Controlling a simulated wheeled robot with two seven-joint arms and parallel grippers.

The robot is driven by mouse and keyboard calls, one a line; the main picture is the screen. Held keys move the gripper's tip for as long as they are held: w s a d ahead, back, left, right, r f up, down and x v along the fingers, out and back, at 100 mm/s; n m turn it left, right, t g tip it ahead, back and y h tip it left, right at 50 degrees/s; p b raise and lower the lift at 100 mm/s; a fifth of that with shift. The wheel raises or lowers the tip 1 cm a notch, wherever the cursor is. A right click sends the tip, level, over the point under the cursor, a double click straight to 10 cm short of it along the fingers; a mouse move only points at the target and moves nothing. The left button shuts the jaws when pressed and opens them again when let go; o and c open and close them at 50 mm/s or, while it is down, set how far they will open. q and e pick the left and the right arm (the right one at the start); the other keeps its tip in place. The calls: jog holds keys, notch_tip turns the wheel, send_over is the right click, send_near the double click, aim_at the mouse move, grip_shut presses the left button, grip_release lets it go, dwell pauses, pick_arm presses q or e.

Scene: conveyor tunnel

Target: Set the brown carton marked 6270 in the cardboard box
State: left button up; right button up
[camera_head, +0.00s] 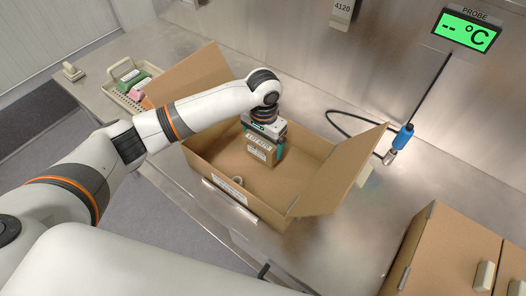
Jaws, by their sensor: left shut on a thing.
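A small brown carton (262,151) with a white label is held upright in my left gripper (264,140). The label is too small to read surely. My left gripper points down and is shut on the carton, with teal finger parts at its sides. The carton is within the walls of the open cardboard box (218,172), toward its back. I cannot tell whether the carton's bottom touches the box floor. The box has its flaps spread and a white label on its front wall. My right gripper is not in view.
A small ring-shaped item (238,181) lies inside the box at the front. A tray (126,88) with green and pink items stands at the back left. A blue probe (403,138) with a black cable hangs at right. Another carton (452,258) stands front right.

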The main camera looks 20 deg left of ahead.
pick_arm(q)
notch_tip(320, 180, down, 4)
jog(key=shift+r+p, duration=0.1)
jog(key=shift+p, duration=0.25)
jog(key=shift+f, duration=0.3)
jog(key=o, duration=0.9)
jog(key=shift+f, duration=0.1)
notch_tip(320, 180, up, 12)
jog(key=shift+r+b, duration=0.15)
jog(key=shift+b, duration=1.1)
